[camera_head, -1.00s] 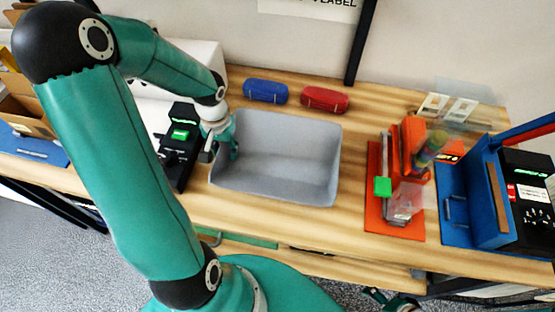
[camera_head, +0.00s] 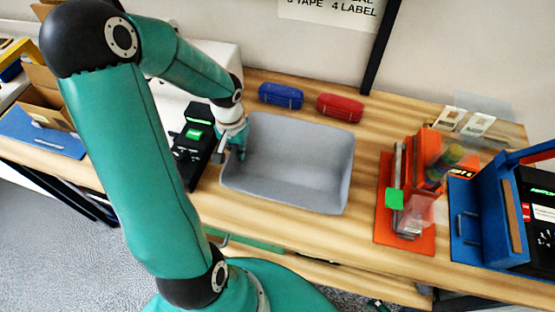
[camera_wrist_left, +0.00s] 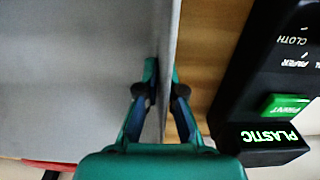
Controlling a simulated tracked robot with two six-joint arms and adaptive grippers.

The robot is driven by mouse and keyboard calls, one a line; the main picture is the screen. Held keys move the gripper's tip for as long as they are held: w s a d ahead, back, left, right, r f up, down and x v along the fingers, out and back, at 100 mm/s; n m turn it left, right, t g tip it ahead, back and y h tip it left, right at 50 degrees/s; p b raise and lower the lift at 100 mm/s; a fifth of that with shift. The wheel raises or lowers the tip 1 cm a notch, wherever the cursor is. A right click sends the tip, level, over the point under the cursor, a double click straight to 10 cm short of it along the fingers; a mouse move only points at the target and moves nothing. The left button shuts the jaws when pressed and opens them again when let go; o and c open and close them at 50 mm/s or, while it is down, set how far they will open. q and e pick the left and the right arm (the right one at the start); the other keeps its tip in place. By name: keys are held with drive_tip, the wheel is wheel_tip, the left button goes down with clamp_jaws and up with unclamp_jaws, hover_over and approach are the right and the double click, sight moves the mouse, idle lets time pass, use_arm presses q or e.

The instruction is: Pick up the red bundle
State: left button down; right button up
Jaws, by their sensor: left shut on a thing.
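The red bundle (camera_head: 340,107) lies on the table behind the grey bin (camera_head: 335,170), right of a blue bundle (camera_head: 281,95). My left gripper (camera_head: 240,152) is at the bin's left wall, well apart from the red bundle. In the left wrist view its fingers (camera_wrist_left: 160,88) are on either side of the thin bin wall (camera_wrist_left: 168,40), shut on it. The bin looks empty. A red strip shows at the lower left of the wrist view; I cannot tell what it is. My right gripper cannot be made out.
A black device with a green screen (camera_head: 196,133) stands close left of the bin. Right of the bin are an orange tray (camera_head: 385,238) with tools and a blue stand (camera_head: 490,215). A black post (camera_head: 381,45) rises behind the table. Bare wood lies in front of the bin.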

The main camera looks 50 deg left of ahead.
use_arm(q)
drive_tip(key=shift+r+p, duration=0.35)
drive_tip(key=shift+p, duration=0.2)
drive_tip(key=shift+a+r, duration=0.1)
drive_tip(key=shift+r, duration=0.25)
wheel_tip(320, 180, up, 18)
drive_tip(key=shift+t+h, duration=0.3)
drive_tip(key=shift+h, duration=0.2)
drive_tip(key=f+b, duration=0.3)
drive_tip(key=f, duration=0.3)
drive_tip(key=f+b, duration=0.3)
drive_tip(key=f, duration=0.4)
drive_tip(key=f+b, duration=0.3)
drive_tip(key=f, duration=0.3)
drive_tip(key=shift+s+f, duration=0.15)
drive_tip(key=shift+s, duration=0.15)
